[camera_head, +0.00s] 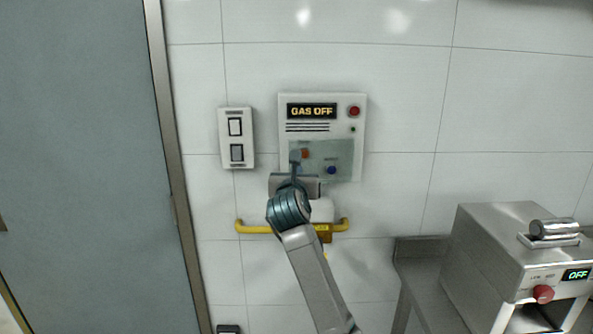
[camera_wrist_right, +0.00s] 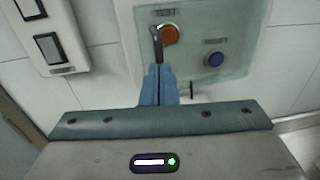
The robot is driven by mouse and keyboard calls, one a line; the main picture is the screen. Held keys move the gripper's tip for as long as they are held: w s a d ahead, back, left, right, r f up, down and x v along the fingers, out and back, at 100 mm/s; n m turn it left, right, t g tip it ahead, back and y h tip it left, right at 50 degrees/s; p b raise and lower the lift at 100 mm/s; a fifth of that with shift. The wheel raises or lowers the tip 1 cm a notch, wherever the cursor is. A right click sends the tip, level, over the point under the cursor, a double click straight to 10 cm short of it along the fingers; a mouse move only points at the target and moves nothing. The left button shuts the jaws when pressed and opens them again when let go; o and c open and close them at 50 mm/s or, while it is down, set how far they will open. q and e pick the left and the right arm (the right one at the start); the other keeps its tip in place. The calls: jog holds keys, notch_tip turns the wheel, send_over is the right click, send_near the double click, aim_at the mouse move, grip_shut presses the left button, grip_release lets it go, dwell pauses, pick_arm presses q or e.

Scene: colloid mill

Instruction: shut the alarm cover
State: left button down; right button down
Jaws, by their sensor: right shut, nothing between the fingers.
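The alarm panel (camera_head: 322,98) is a white wall box with a lit "GAS OFF" display. Its lower part shows a pale green see-through pane, the alarm cover (camera_head: 341,150), also in the right wrist view (camera_wrist_right: 237,28). I cannot tell from these views how far it is open. An orange button (camera_wrist_right: 171,34) marked TEST and a blue button (camera_wrist_right: 213,59) show in that area. My right gripper (camera_head: 296,160) is shut and empty in front of the panel's lower left; its fingers (camera_wrist_right: 158,72) are just below the orange button. A dark bent piece overlaps that button's left edge. My left gripper is out of view.
A white double switch plate (camera_head: 236,138) is on the wall left of the panel. A yellow pipe (camera_head: 254,229) runs below the panel, partly behind my arm. A steel machine (camera_head: 490,250) with a red knob stands at lower right. A grey door (camera_head: 80,150) is at left.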

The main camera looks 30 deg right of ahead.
jog(key=shift+w+m+g+h+b, duration=0.6)
jog(key=shift+w+m+g+h, duration=0.15)
jog(key=shift+w, duration=0.3)
jog(key=shift+a, duration=0.1)
